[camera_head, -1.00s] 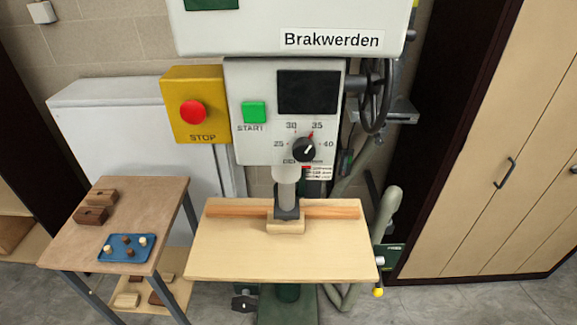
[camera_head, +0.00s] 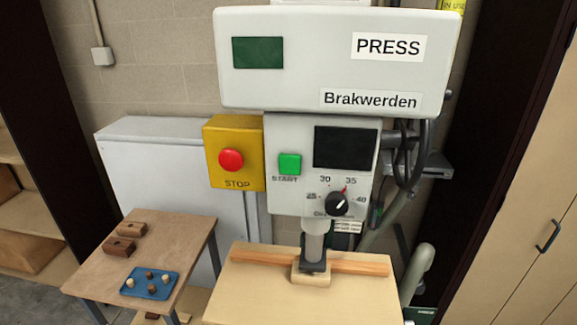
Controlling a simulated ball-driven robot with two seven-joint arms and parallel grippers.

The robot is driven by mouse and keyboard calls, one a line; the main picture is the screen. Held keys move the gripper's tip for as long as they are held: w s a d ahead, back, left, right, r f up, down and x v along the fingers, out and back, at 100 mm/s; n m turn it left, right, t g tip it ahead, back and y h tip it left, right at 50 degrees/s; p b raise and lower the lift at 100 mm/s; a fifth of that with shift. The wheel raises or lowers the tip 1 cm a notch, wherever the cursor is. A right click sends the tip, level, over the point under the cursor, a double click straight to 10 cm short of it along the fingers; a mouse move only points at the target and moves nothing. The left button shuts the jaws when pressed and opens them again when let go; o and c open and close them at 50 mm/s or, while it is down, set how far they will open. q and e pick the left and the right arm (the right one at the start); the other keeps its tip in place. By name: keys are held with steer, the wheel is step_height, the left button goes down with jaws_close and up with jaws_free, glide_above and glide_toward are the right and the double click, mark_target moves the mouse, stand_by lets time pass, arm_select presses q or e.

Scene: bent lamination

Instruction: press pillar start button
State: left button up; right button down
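The green square START button (camera_head: 290,164) sits on the grey control panel (camera_head: 281,198) of the press pillar, with its label just below. To its left is a yellow box (camera_head: 249,153) with a round red STOP button (camera_head: 231,160). To its right on the panel are a dark screen (camera_head: 345,147) and a black dial (camera_head: 337,204) with a red mark near 35. The press head (camera_head: 290,90) above reads PRESS and Brakwerden. Neither of my grippers shows in the head view.
Under the panel, the press ram (camera_head: 315,245) stands on a block over a wooden table (camera_head: 250,293) with a wooden strip. A side table (camera_head: 95,267) at left holds brown blocks and a blue tray (camera_head: 139,290). A handwheel (camera_head: 426,155) and cabinet (camera_head: 545,205) stand at right.

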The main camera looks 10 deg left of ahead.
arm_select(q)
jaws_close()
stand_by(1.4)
